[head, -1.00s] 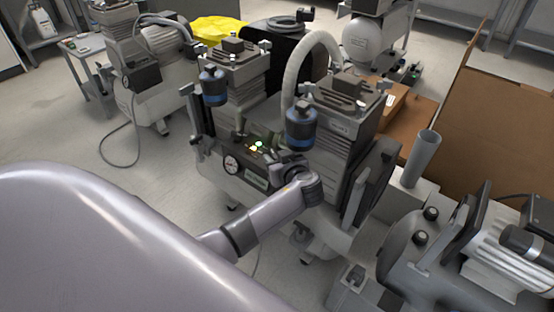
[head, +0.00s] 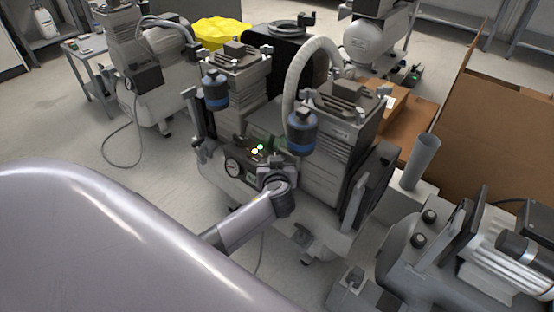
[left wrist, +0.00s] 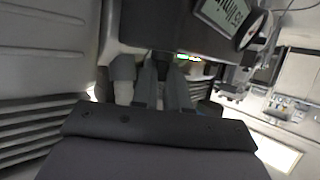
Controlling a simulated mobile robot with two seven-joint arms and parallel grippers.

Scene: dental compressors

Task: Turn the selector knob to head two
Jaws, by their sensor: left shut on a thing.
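The dental compressor (head: 322,148) with two motor heads stands mid-floor in the head view. Its dark control panel (head: 254,144) carries lit green and yellowish lamps and a round gauge (head: 232,168). My left gripper (head: 266,174) is at the panel's lower right, its fingers mostly hidden behind my wrist. In the left wrist view the fingers (left wrist: 160,82) are close together against the panel's underside area, near the green lamps (left wrist: 186,57). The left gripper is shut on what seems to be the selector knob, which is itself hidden. My right gripper is out of view.
Two blue-banded canisters (head: 303,132) flank the panel above my gripper. A thick pale hose (head: 291,82) arches behind. Another compressor (head: 470,245) stands close at right, with a cardboard box (head: 495,130) beyond. Open floor lies at left.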

